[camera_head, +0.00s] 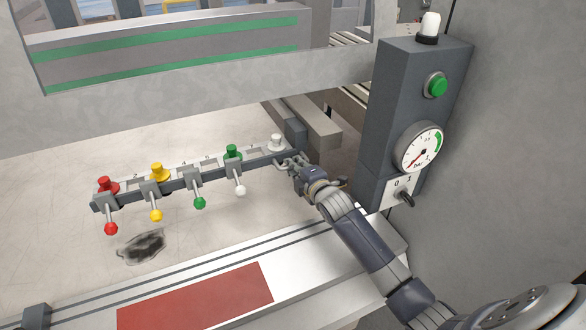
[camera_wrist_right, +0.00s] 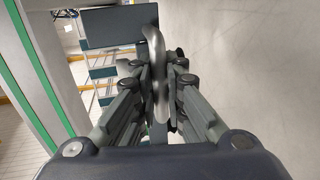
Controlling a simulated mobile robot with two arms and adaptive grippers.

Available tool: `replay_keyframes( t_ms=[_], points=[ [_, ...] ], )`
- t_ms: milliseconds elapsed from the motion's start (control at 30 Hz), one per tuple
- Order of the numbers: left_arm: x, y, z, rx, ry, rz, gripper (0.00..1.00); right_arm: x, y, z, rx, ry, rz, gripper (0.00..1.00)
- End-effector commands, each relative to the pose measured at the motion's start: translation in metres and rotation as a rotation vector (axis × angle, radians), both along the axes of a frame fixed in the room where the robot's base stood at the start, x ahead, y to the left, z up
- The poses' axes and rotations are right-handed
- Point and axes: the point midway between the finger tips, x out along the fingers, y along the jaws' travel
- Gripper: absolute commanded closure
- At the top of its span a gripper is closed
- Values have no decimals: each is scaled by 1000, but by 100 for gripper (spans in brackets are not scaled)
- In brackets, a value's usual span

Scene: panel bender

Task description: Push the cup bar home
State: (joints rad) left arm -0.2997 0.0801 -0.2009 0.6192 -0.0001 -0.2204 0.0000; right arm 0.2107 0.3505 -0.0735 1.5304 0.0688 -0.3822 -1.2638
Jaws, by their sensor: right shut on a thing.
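The cup bar (camera_head: 140,186) is a long dark bar that slants across the pale floor in the head view. It carries red (camera_head: 107,185), yellow (camera_head: 157,173), green (camera_head: 232,152) and white (camera_head: 277,143) cups, and several levers with coloured knobs. A bent metal handle (camera_head: 281,163) is at its right end, close to a dark block (camera_head: 297,136). My right gripper (camera_head: 293,166) is shut on this handle. In the right wrist view the handle (camera_wrist_right: 155,45) stands between the fingers (camera_wrist_right: 160,95). Whether the bar is seated is hard to tell. My left gripper is not in view.
A grey post (camera_head: 410,100) with a green button, a gauge (camera_head: 421,147) and a rotary switch (camera_head: 404,198) stands close to the right of my arm. A rail with a red plate (camera_head: 195,298) runs in front. A dark smudge (camera_head: 142,246) marks the floor.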

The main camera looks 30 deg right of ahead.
Motion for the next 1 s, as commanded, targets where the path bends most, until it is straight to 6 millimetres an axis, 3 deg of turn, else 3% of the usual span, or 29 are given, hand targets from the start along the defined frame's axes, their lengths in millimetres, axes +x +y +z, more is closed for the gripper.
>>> replay_keyframes(
  t_ms=[133,367,400,500,833,1000],
  points=[
    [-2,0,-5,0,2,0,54,16,-2,6,-3,-14,0,100],
    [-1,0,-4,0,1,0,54,16,-2,7,-1,-14,-1,100],
    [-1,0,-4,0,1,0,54,16,-2,7,-1,-14,-1,88],
    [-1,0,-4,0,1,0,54,16,-2,7,-1,-13,-1,70],
    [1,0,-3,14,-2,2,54,14,-2,4,-2,-8,-1,70],
    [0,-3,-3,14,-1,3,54,4,-1,7,-4,-9,0,70]
  ],
)
